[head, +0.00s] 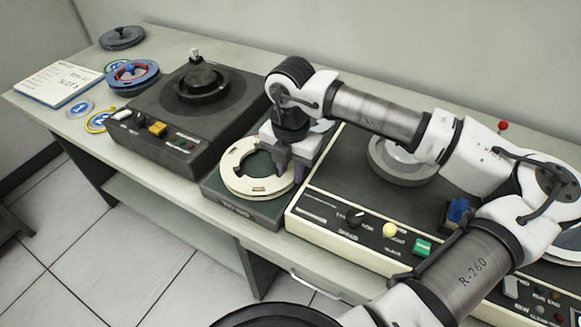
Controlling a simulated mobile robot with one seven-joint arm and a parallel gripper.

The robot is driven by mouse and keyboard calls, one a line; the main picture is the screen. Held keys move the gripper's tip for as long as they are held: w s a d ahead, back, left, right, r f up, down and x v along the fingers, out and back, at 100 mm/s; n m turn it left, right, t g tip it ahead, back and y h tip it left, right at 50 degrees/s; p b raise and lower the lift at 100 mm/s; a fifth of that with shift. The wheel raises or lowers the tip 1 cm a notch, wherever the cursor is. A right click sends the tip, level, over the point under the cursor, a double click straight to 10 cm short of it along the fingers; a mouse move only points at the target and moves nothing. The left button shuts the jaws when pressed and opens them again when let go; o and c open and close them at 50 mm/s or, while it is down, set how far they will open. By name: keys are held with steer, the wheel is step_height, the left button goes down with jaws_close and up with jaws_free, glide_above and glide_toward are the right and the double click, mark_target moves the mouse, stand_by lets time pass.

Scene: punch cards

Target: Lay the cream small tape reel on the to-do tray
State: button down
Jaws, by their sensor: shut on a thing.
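The cream small tape reel (229,166) lies flat on, or just above, the dark green to-do tray (243,211) in the head view; I cannot tell whether it touches the tray floor. The tray stands on the bench between two machines, with lettering on its front. My gripper (289,171) points down at the reel's right side and is shut on its rim. The gripper body and wrist hide part of the tray's back right.
A dark machine (150,155) with a black reel stands left of the tray. A wide cream-edged machine (330,215) with knobs stands close on the right, under my arm. A blue reel (133,76), a dark reel (121,38) and a paper sheet (58,83) lie far left.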

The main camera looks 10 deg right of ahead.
steer(key=shift+f+b, duration=0.5)
steer(key=shift+b, duration=0.15)
steer(key=c, duration=1.1)
jaws_free()
steer(key=c, duration=0.4)
steer(key=shift+r, duration=0.1)
steer(key=shift+r+p, duration=2.15)
steer(key=shift+r, duration=2.3)
